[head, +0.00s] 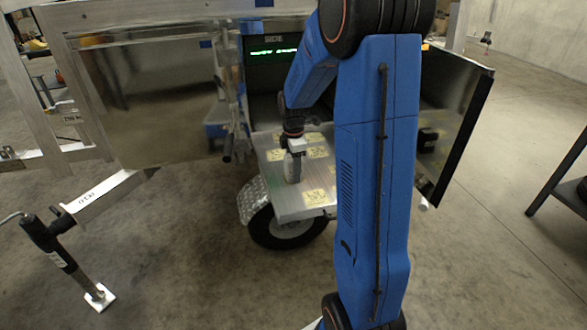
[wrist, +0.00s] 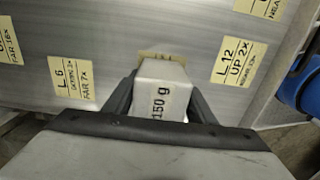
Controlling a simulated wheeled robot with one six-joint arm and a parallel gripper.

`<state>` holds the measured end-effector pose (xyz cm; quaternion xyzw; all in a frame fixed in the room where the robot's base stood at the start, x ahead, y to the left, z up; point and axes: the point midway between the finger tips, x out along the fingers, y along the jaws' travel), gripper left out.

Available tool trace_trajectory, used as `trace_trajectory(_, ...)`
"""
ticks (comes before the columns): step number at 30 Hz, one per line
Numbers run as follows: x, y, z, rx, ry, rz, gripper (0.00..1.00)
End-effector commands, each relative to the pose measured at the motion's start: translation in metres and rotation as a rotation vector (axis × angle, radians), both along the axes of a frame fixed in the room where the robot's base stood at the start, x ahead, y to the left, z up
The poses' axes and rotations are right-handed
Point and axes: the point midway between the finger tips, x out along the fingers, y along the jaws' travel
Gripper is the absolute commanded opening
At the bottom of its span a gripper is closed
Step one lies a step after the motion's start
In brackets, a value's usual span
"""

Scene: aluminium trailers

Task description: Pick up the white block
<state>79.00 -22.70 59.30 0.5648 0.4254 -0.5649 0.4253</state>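The white block (wrist: 163,93), marked "150 g", sits between the two fingers of my gripper (wrist: 162,90) in the wrist view. A finger lies close against each side of it, and the gripper looks shut on it. In the head view my gripper (head: 293,166) points down over the metal shelf (head: 297,206) of the trailer. The block is too small there to tell apart from the fingers. I cannot tell whether the block rests on the shelf or is just above it. Its lower part is hidden by the gripper body.
Several yellow labels lie on the shelf, among them "L 12 UP 2x" (wrist: 239,61) and "L 6" (wrist: 75,79). A wheel (head: 285,229) is under the shelf. An open metal door (head: 456,125) stands at right, with a dark screen (head: 272,50) behind. A black table (head: 570,185) is far right.

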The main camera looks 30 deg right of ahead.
Motion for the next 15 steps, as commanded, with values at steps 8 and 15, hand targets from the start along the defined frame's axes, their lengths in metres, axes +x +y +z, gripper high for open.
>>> trace_trajectory(8, 0.0001, 0.0000, 0.0002, 0.000, 0.000, 0.000, 0.00)
trace_trajectory(15, 0.0007, -0.0002, 0.0019, -0.001, -0.002, 0.000, 0.00)
